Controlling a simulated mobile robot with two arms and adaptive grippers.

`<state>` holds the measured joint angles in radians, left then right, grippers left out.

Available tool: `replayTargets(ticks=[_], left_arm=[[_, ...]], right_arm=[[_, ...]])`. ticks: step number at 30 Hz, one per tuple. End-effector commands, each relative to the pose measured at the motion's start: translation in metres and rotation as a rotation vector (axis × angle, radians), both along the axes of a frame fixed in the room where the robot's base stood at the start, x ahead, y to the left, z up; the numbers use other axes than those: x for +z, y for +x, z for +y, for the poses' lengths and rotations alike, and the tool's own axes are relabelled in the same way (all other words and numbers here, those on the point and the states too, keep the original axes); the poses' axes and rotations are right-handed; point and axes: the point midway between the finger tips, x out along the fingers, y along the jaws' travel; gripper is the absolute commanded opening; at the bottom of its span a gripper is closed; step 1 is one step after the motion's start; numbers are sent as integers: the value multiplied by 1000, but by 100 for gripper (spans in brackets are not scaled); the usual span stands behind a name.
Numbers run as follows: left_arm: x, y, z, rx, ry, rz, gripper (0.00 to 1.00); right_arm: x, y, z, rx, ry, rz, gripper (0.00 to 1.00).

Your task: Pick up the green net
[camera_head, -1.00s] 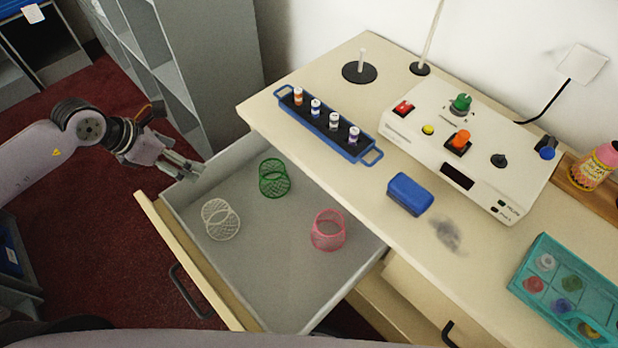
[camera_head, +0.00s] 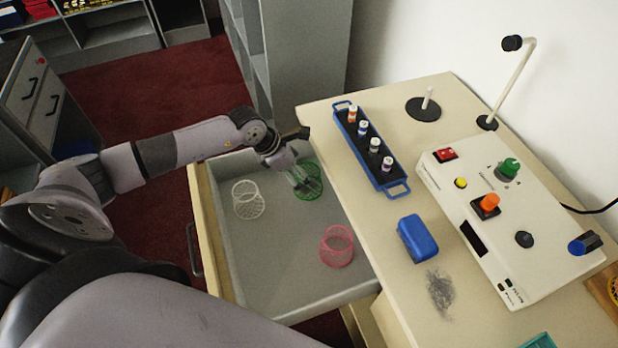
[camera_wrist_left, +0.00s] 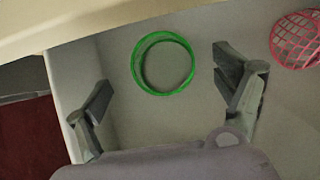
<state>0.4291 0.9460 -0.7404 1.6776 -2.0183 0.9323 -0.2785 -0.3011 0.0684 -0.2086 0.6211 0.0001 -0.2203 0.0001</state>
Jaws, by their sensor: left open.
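The green net (camera_head: 311,190) is a small round mesh cup in the open drawer, near the drawer's back end in the head view. My left gripper (camera_head: 304,184) is over it and partly hides it. In the left wrist view the net (camera_wrist_left: 190,74) shows as a green ring between and beyond the two fingertips. The left gripper (camera_wrist_left: 168,86) is open and empty, with its fingers apart on either side of the ring. I cannot tell its exact height above the net. My right gripper is not in view.
A white net (camera_head: 247,199) and a pink net (camera_head: 337,246) stand in the same drawer (camera_head: 290,285); the pink one also shows in the wrist view (camera_wrist_left: 298,40). The counter (camera_head: 335,140) edge overhangs beside the green net. A blue vial rack (camera_head: 397,189) sits on the counter.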

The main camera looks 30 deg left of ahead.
Motion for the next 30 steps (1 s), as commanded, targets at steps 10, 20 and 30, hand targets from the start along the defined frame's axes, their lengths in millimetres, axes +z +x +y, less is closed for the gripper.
replayTargets(ticks=[10, 20, 30], left_arm=[[-23, 11, -14, 1, -2, 2, 89], [-55, 25, -28, 0, 1, 0, 89], [-56, 25, -28, 0, 1, -1, 81]], right_arm=[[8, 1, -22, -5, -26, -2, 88], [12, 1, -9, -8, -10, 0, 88], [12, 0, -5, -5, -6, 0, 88]])
